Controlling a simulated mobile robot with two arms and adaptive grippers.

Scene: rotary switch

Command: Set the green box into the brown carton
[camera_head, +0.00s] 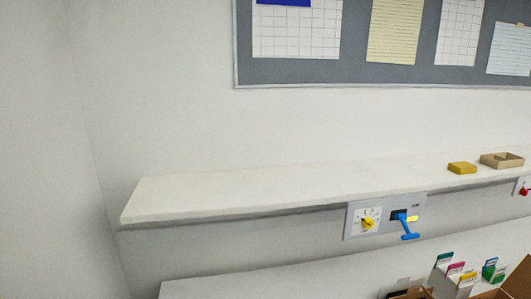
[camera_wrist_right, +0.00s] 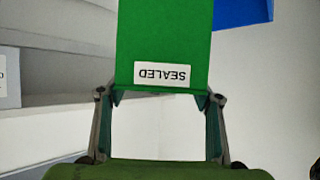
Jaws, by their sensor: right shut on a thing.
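The green box (camera_wrist_right: 165,40) with a white "SEALED" label, upside down in the picture, fills the upper middle of the right wrist view. My right gripper (camera_wrist_right: 160,97) is shut on it, one finger at each side of its near end. The box's far end is cut off by the picture's top. In the head view, brown cardboard flaps (camera_head: 519,284) show at the bottom right corner, seemingly the brown carton; most of it is out of the picture. Neither gripper shows in the head view.
A white shelf (camera_head: 250,190) carries a yellow box (camera_head: 462,168) and a shallow tan tray (camera_head: 502,160) at its right. A panel with a yellow rotary knob (camera_head: 367,223) and blue lever (camera_head: 408,228) hangs on its edge. Colour-tabbed folders (camera_head: 455,270) stand beside the flaps.

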